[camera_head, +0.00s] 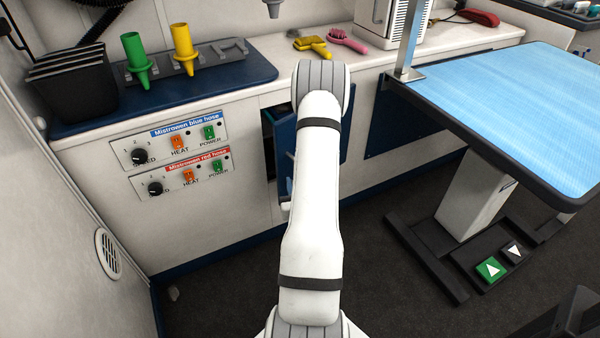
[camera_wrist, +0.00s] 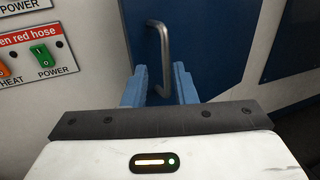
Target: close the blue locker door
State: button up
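The blue locker door (camera_head: 337,141) stands ajar in the white cabinet front, with a dark opening (camera_head: 268,150) at its left. My arm hides much of it in the head view. In the wrist view the door (camera_wrist: 215,45) fills the upper middle, with a metal bar handle (camera_wrist: 164,50) on its face. My gripper (camera_wrist: 158,84) has its two blue fingers apart, one on each side of the handle's lower part. There is space between the fingers and the handle, so it is not clamped. The gripper is mostly hidden behind my arm in the head view.
Hose control panels (camera_head: 170,137) sit left of the locker. A blue grooming table (camera_head: 520,110) with a pedestal and foot pedals (camera_head: 490,269) stands to the right. The counter above holds a green cone (camera_head: 135,57), a yellow cone (camera_head: 184,48) and brushes (camera_head: 313,46).

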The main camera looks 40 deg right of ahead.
aim_at(282, 135)
jog(key=shift+s+a, duration=0.15)
jog(key=shift+s, duration=0.25)
jog(key=shift+c, duration=0.4)
jog(key=shift+d+r, duration=0.15)
jog(key=shift+d, duration=0.05)
jog(key=shift+c, duration=0.8)
jog(key=d+r+t+y, duration=0.1)
jog(key=r, duration=0.1)
jog(key=s+d+r+n+t+y, duration=0.1)
jog(key=r, duration=0.1)
jog(key=d+r+t+y+b, duration=0.1)
jog(key=r, duration=0.1)
jog(key=shift+s+r+n+y, duration=0.4)
grip_shut()
jog(key=s+r+n+y+b, duration=0.1)
jog(key=s+r+n+y, duration=0.3)
jog(key=s+y, duration=0.15)
jog(key=w+b, duration=0.4)
jog(key=w, duration=0.8)
jog(key=shift+w+a+f, duration=0.1)
jog(key=shift+w, duration=0.85)
